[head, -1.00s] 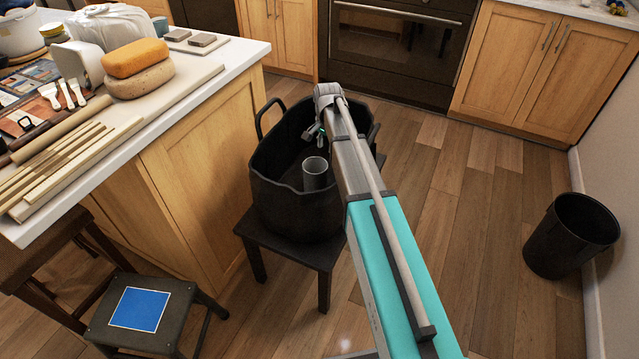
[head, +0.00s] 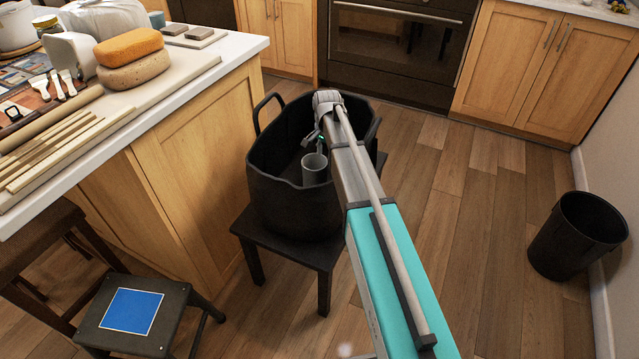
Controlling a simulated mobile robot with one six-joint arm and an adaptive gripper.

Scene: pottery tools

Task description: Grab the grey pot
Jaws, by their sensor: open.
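The grey pot (head: 315,170) is a small grey cylinder with an open top. It stands inside a large black tub (head: 277,200) with handles. The tub rests on a dark stool (head: 285,250) beside the counter. My gripper (head: 312,141) hangs from the end of my arm inside the tub, just above and behind the pot. It is small in view and partly hidden by my arm. It is open, and nothing shows between its fingers. I cannot tell whether a finger touches the pot's rim.
A wooden counter (head: 200,75) on the left holds sponges (head: 130,58), wooden sticks and tools. A low stool with a blue square (head: 131,310) stands front left. A black bin (head: 578,235) stands by the right wall. The floor between is clear.

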